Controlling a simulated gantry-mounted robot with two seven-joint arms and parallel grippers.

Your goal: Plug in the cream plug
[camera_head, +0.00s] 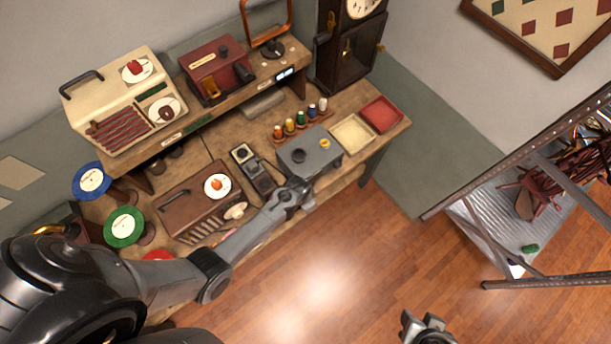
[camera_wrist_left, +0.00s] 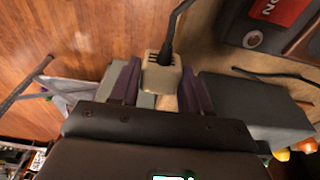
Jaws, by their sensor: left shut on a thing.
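The cream plug (camera_wrist_left: 160,76) sits between the two dark purple fingers of my left gripper (camera_wrist_left: 158,88) in the left wrist view, with a black cord running up from it. My left gripper is shut on it. In the head view my left gripper (camera_head: 300,187) is at the front edge of the workbench, beside a grey box (camera_head: 308,150) with a dark round part and a yellow knob; the plug is hidden there. The grey box (camera_wrist_left: 250,105) shows just right of the fingers in the wrist view. No socket opening can be made out. My right gripper (camera_head: 425,327) is over the floor.
A black device (camera_head: 254,170) and a brown case (camera_head: 195,202) stand left of the grey box. A cream tray (camera_head: 352,134) and a red tray (camera_head: 381,114) lie right of it. Several coloured spools (camera_head: 301,118) stand behind. The floor (camera_head: 370,270) in front is clear.

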